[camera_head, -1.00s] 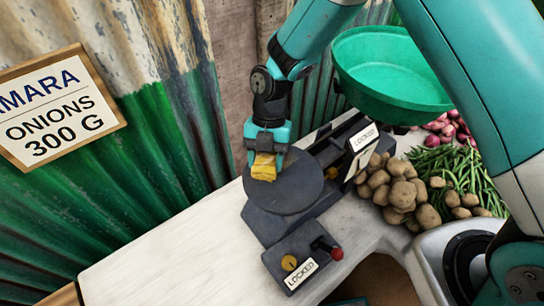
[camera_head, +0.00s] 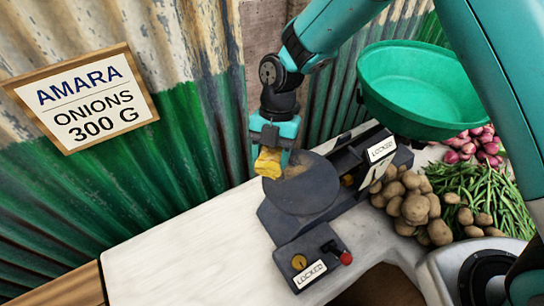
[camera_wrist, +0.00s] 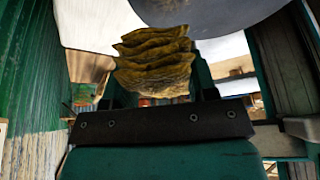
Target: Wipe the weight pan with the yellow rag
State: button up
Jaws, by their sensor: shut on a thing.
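My gripper (camera_head: 270,150) is shut on the yellow rag (camera_head: 268,162). The folded rag also shows in the wrist view (camera_wrist: 155,65), hanging in layers from the jaws. The weight pan (camera_head: 308,190) is a dark round plate on the scale. A brownish patch marks the part of the pan near the rag. In the head view the rag is at the pan's far left edge. Whether it touches the pan or hangs just above it, I cannot tell. In the wrist view the pan's grey edge (camera_wrist: 200,12) shows at the top.
A green bowl (camera_head: 420,85) is at the scale's back right. Potatoes (camera_head: 415,208), green beans (camera_head: 480,190) and red onions (camera_head: 470,150) lie to the right. A box with a red knob and a LOCKED label (camera_head: 310,268) stands in front. The white counter (camera_head: 190,260) is clear at left. A sign (camera_head: 88,98) reads AMARA ONIONS 300 G.

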jog(key=shift+r+p, duration=0.55)
jog(key=shift+r, duration=0.7)
